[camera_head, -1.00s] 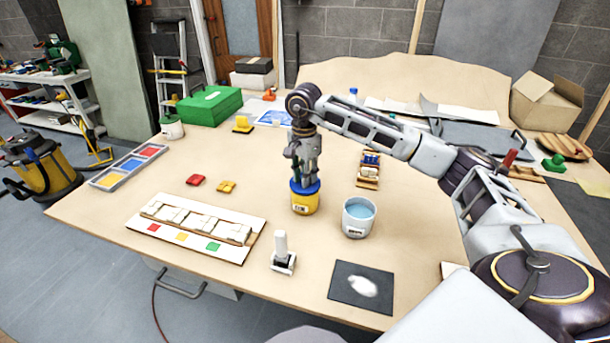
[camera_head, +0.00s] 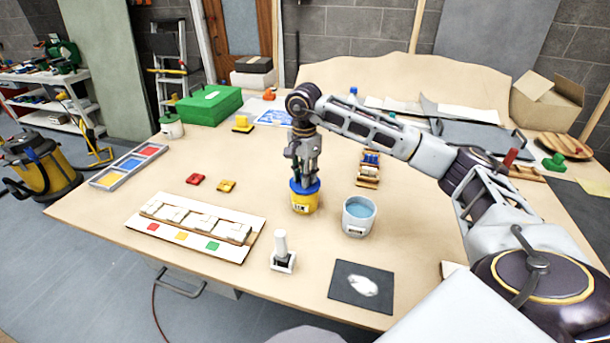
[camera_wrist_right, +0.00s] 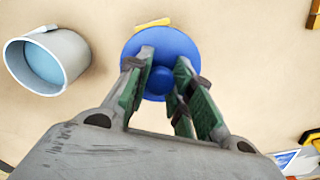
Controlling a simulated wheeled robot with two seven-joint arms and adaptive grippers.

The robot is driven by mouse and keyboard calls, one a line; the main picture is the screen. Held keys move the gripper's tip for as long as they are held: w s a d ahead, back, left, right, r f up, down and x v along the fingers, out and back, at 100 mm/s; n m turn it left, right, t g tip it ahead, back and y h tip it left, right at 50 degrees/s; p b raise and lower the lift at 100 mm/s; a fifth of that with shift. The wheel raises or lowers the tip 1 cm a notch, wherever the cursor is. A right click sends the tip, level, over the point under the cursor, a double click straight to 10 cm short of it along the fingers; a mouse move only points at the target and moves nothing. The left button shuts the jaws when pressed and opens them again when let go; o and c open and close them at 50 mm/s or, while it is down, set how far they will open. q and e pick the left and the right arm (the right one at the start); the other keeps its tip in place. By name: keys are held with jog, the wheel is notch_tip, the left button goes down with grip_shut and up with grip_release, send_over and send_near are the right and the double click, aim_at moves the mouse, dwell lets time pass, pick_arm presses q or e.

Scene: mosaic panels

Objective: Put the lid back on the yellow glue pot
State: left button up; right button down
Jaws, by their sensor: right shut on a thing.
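The yellow glue pot (camera_head: 304,202) stands upright on the table, with a dark label on its front. The blue lid (camera_head: 312,187) sits at the top of the pot; I cannot tell whether it is fully seated. In the right wrist view the round blue lid (camera_wrist_right: 178,48) hides nearly all of the pot, with a bit of yellow at its far edge. My right gripper (camera_head: 303,178) points down over the pot and is shut on the lid's knob; its green-padded fingers (camera_wrist_right: 170,95) stand on both sides of the knob. My left gripper is not in view.
A grey pot of blue liquid (camera_head: 358,229) stands close right of the glue pot.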

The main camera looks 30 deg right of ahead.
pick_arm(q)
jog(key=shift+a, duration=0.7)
pick_arm(e)
jog(key=c, duration=1.3)
grip_release()
jog(key=shift+o, duration=0.7)
jog(key=o, duration=0.5)
jog(key=shift+c, duration=0.2)
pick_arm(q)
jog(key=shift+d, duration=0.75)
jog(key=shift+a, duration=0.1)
